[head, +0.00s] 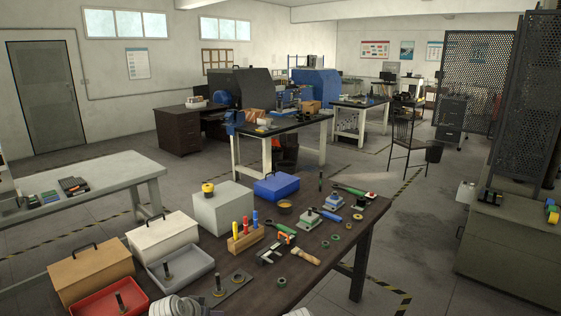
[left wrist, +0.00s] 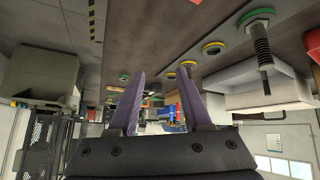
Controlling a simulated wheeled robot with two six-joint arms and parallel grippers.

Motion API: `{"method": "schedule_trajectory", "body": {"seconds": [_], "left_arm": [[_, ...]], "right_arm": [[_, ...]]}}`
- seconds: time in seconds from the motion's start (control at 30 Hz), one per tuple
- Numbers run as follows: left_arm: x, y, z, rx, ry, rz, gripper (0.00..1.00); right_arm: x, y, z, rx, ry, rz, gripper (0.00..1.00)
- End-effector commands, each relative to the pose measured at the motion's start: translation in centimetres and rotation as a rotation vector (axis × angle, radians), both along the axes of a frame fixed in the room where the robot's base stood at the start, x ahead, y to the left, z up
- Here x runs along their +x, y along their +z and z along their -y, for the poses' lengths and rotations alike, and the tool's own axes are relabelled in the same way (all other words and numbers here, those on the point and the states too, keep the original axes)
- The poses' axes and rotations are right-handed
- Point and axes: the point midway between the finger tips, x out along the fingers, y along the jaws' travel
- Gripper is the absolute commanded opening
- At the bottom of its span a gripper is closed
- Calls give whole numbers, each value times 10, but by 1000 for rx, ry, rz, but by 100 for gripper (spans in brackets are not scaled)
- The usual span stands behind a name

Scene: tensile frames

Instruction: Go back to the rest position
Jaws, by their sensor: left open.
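My left gripper (left wrist: 160,72) shows in the left wrist view with its two purple-grey fingers spread apart and nothing between them. That view is upside down, with the brown tabletop (left wrist: 150,22) along its top. In the head view only pale rounded parts of my own arms show at the bottom edge, and no fingers can be made out. My right gripper is not in view. The brown workbench (head: 327,273) spreads in front of me.
A grey tray (head: 205,262) and a red tray (head: 80,309) each hold an upright bolt. Beside them are a tan box (head: 90,272), a white box (head: 160,236), a grey block (head: 222,208) and a blue case (head: 276,186). Tools and rings lie at right. The bench's front right is mostly bare.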

Motion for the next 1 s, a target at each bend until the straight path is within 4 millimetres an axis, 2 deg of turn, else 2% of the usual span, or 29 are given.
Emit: {"method": "schedule_trajectory", "body": {"seconds": [0.03,0.1,0.2,0.3,0.43,0.6,1.0], "left_arm": [[-14,-10,31,12,-52,-81,49],[-39,-24,66,43,-104,-206,49],[-78,-39,100,112,-148,-373,49],[-113,-47,121,195,-163,-508,49],[-147,-49,134,293,-154,-625,49],[-168,-48,139,365,-134,-692,49],[-171,-48,139,377,-128,-704,49]], "right_arm": [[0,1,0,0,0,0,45],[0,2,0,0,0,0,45],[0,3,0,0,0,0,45],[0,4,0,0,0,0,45],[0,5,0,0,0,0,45],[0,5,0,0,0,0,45],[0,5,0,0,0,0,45]]}}
